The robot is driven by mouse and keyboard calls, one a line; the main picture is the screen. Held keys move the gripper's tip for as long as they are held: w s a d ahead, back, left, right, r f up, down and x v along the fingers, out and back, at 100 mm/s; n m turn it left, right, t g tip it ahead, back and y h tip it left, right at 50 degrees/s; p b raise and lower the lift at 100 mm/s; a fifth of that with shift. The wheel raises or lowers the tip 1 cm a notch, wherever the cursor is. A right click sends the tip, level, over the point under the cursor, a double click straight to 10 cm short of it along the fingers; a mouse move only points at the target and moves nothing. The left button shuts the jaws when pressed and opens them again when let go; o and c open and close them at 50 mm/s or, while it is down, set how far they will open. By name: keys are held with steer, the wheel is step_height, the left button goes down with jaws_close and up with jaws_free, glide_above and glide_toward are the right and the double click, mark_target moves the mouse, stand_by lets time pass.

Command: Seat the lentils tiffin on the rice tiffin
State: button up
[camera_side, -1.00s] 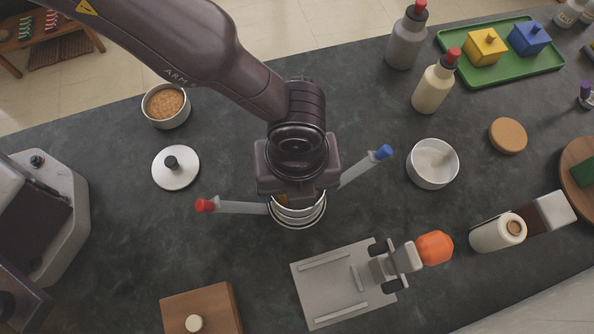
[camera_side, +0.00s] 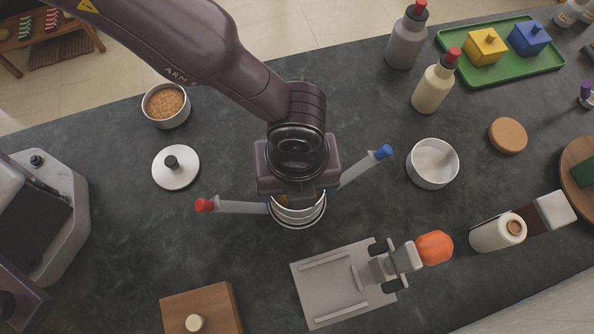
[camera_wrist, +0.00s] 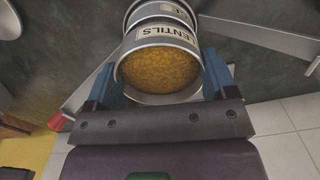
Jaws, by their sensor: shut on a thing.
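The lentils tiffin (camera_wrist: 158,68) is a round steel canister with a LENTILS label and orange-brown contents, open at the top. My gripper (camera_wrist: 163,78) is shut on it, with a blue finger on each side. The rice tiffin (camera_wrist: 165,12) shows directly beneath it in the wrist view, its label partly cut off. The two look lined up; I cannot tell whether they touch all round. In the side view my gripper (camera_side: 297,190) hides most of the stack, and only the steel rims (camera_side: 300,216) show below it.
A red-tipped bar (camera_side: 240,207) and a blue-tipped bar (camera_side: 362,168) spread out either side of the stack. A steel bowl with brown food (camera_side: 165,105), a knobbed lid (camera_side: 175,167), an empty white bowl (camera_side: 433,164) and a grey slicer-like plate (camera_side: 330,285) stand around it.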

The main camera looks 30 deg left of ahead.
steer(key=shift+f, duration=0.5)
stand_by(0.7)
steer(key=o, duration=0.9)
steer(key=shift+r, duration=3)
